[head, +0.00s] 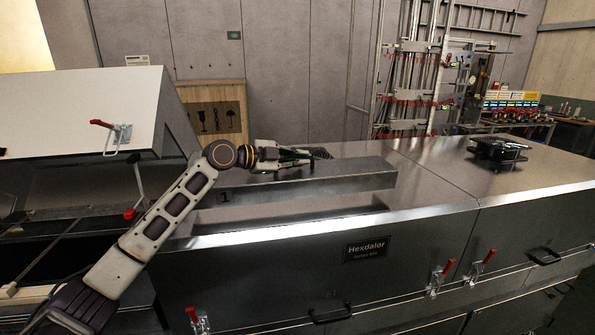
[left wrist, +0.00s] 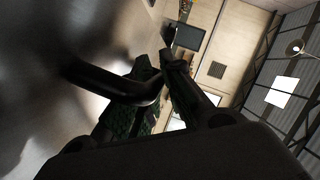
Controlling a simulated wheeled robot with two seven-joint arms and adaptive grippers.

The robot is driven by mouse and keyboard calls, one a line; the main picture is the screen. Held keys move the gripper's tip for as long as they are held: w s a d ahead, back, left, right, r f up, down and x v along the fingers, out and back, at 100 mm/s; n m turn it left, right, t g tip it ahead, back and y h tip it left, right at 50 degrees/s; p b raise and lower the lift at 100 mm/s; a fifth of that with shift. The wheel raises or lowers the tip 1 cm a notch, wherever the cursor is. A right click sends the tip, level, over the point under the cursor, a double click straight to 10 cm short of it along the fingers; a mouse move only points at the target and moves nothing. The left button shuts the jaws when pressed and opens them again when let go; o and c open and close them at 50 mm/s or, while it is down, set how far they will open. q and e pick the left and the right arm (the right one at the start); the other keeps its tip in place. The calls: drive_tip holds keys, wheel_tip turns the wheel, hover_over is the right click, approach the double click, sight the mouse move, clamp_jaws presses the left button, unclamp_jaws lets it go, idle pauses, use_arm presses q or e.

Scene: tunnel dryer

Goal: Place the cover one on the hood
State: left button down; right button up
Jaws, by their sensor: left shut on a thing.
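Cover one (head: 310,184) is a long grey metal piece marked "1" at its left end. It lies lengthwise along the left part of the hood (head: 430,175), the steel top of the dryer. A long dark recess or reflection shows in front of and below it; I cannot tell whether the cover touches the hood. My left gripper (head: 308,156) is above the cover's middle, shut on its dark handle. In the left wrist view the curved black handle (left wrist: 112,84) runs between the green-padded fingers (left wrist: 150,100). The fingers hide part of the handle. My right gripper is not in view.
A black object (head: 498,151) lies on the hood's right part. A raised lid (head: 85,108) with a red clamp stands open at left. Red toggle clamps (head: 440,276) and black handles (head: 331,314) line the front panel. The hood's middle right is clear.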

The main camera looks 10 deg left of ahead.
sight(297, 171)
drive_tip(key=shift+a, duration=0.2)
use_arm(q)
drive_tip(key=shift+f, duration=0.35)
drive_tip(key=shift+f+p, duration=0.35)
drive_tip(key=shift+f, duration=1.05)
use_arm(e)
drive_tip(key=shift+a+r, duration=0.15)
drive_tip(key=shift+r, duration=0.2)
use_arm(q)
drive_tip(key=c, duration=1.5)
unclamp_jaws()
drive_tip(key=shift+s+f, duration=0.1)
drive_tip(key=shift+f, duration=0.05)
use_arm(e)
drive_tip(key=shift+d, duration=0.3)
